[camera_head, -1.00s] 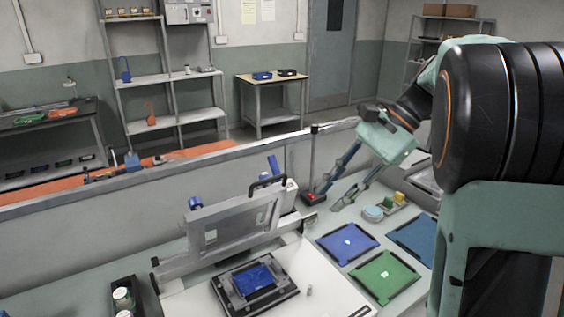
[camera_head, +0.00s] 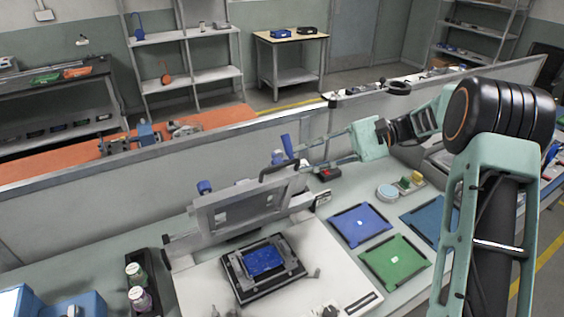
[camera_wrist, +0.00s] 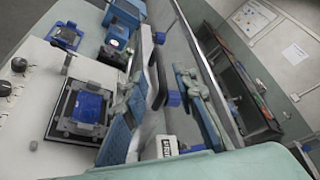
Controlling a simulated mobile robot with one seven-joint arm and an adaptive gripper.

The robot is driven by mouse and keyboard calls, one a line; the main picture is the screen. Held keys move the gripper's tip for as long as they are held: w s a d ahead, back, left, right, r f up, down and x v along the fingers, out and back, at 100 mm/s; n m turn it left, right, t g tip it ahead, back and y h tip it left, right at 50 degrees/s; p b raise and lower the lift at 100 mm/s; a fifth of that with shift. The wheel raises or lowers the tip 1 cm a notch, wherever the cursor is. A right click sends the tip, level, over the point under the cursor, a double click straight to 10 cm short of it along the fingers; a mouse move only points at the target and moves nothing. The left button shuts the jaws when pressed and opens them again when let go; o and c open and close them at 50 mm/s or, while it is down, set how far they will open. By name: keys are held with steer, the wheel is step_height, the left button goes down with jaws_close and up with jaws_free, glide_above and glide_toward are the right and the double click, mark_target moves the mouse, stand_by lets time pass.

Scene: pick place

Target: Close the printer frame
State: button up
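The printer's grey frame (camera_head: 243,208) stands raised and tilted back, with a window in its middle and a black handle (camera_head: 280,166) on its top edge. Below it is the white printer base (camera_head: 200,286), with a blue board (camera_head: 265,261) in a dark fixture. My gripper (camera_head: 307,157) is open and empty, to the right of the handle with its fingers pointing left at it. In the wrist view the spread blue-green fingers (camera_wrist: 160,88) lie on either side of the dark handle (camera_wrist: 153,84). I cannot tell whether they touch it.
A low grey partition (camera_head: 110,190) runs close behind the frame and gripper. Blue (camera_head: 360,225) and green (camera_head: 394,262) plates lie right of the printer. Bottles in a black holder (camera_head: 138,284) stand at left.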

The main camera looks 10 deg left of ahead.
mark_target(288, 164)
steer(key=p+x, duration=0.1)
steer(key=x, duration=0.5)
steer(key=shift+a+f, duration=0.15)
steer(key=shift+a, duration=0.1)
jaws_close()
